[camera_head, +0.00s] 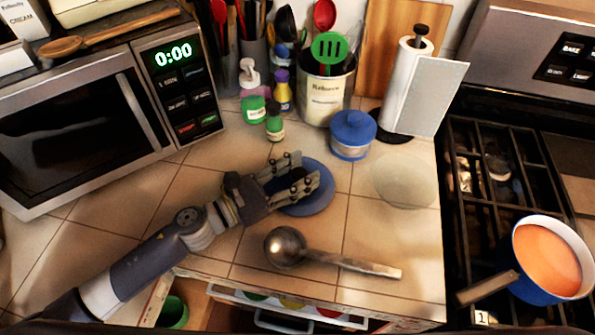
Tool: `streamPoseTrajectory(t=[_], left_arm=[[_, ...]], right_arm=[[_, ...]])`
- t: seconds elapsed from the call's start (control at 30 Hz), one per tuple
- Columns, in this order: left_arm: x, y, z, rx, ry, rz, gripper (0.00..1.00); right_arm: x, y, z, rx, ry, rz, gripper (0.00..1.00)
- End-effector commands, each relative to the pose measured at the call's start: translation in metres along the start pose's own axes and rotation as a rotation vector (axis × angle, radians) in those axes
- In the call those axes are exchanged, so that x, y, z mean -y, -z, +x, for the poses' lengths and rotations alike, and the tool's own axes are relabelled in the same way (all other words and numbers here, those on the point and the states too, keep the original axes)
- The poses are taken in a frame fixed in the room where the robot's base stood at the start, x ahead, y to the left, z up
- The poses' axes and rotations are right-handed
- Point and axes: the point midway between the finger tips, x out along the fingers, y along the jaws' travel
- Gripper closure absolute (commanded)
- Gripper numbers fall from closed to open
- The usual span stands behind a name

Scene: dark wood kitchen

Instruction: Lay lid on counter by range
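A round blue lid (318,204) is on the tiled counter, left of the range. My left gripper (308,170) is over the lid, coming in from the left, and hides its left and middle part. Its two fingers are spread apart, with blue lid surface showing between and beyond them. Whether a finger touches the lid, I cannot tell. The range (500,180) stands at the right, with a blue pot (545,262) of orange soup on its front grate. The pot has no lid on it. My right gripper is not in view.
A metal ladle (330,258) lies in front of the lid. A faint translucent disc (405,180) is on the counter between lid and range. A blue-lidded jar (352,135), paper towel roll (405,90), utensil crock (328,92) and small bottles stand behind. A microwave (100,105) fills the left.

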Motion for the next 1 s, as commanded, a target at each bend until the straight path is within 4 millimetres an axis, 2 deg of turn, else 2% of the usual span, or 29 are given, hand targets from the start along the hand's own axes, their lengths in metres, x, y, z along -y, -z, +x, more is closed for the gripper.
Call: streamPoseTrajectory(t=[0.27, 0.4, 0.5, 0.8, 1.0], left_arm=[[-0.001, 0.002, -0.001, -0.004, -0.003, 0.001, 0.51], [-0.001, -0.004, -0.001, -0.004, -0.003, 0.001, 0.51], [-0.002, 0.003, -0.017, -0.006, -0.005, -0.001, 0.51], [-0.001, 0.004, -0.076, -0.005, -0.003, -0.002, 0.51], [0.000, 0.001, -0.103, -0.003, -0.003, -0.002, 0.51]], right_arm=[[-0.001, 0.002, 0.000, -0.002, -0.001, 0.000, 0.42], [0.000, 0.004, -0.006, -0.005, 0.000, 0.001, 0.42], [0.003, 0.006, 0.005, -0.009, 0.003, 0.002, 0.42], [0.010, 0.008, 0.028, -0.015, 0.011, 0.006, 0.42], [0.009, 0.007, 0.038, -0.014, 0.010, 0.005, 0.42]])
